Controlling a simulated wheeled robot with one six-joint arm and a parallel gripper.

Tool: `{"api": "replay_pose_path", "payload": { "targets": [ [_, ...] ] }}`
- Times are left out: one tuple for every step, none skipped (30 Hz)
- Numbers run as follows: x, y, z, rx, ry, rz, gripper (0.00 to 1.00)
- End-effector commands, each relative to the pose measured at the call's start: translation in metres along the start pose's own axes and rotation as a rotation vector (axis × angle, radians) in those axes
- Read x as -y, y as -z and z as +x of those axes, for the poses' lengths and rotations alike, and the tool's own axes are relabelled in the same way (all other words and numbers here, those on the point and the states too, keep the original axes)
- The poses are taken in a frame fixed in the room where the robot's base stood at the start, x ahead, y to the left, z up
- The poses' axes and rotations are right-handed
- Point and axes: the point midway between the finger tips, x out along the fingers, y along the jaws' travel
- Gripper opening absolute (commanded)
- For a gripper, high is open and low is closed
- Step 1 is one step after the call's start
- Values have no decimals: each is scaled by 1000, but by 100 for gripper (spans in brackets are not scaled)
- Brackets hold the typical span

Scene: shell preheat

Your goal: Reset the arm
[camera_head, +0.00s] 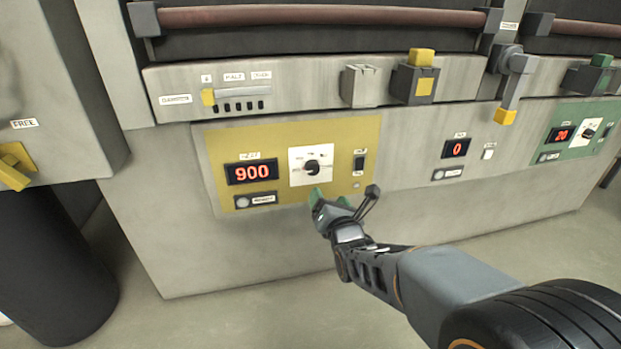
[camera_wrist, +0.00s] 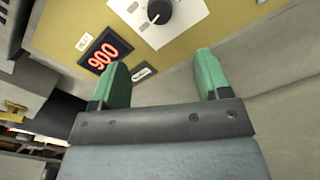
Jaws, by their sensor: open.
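My gripper (camera_head: 331,199) is open and empty, with green fingertips. In the head view it is just below the yellow panel (camera_head: 222,150), near the panel's lower right edge. In the wrist view the two fingers of my gripper (camera_wrist: 162,80) stand apart, with the panel behind them. The panel carries a black rotary knob (camera_head: 312,167) on a white plate and a red display (camera_head: 251,172) reading 900. The knob also shows at the top of the wrist view (camera_wrist: 159,12). I cannot tell how far the fingertips are from the panel.
A black switch (camera_head: 359,162) is right of the knob. A grey lever with a yellow tip (camera_head: 505,115) hangs at the right. Another display (camera_head: 457,148) reads 0. The floor in front is clear.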

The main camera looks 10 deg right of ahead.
Motion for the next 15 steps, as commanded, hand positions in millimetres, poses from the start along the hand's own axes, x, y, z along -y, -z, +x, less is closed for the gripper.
{"api": "replay_pose_path", "payload": {
  "targets": [
    [-1,-1,0,-2,1,4,70],
    [-2,-3,0,-4,3,12,70],
    [-4,-7,0,-12,7,29,70],
    [-6,-11,-1,-20,13,52,70],
    [-9,-16,-1,-32,20,82,70],
    [-14,-24,-2,-51,35,133,70],
    [-18,-31,-3,-69,49,182,70],
    [-22,-38,-4,-89,68,238,70],
    [-28,-50,-6,-118,98,326,70],
    [-34,-58,-8,-141,126,397,70],
    [-38,-67,-11,-163,158,472,70],
    [-45,-78,-15,-190,204,578,70],
    [-50,-86,-18,-210,244,658,70],
    [-55,-94,-22,-225,285,738,70],
    [-61,-105,-27,-243,343,843,70]
  ]
}}
